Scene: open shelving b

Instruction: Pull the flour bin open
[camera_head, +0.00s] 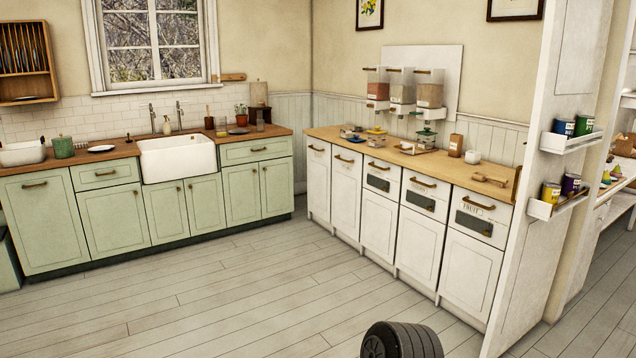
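A row of white bin fronts with brass handles runs along the white counter unit on the right. Three of them have a dark window panel and a small label: one on the left (378,171), one in the middle (417,188) and one on the right (473,209). The labels are too small to read surely, so I cannot tell which is the flour bin. All three fronts look shut, flush with the unit. Neither of my grippers shows in the view.
White cupboard doors lie below the bins. A white partition (532,180) stands at the right end. Green cabinets (111,218) line the left.

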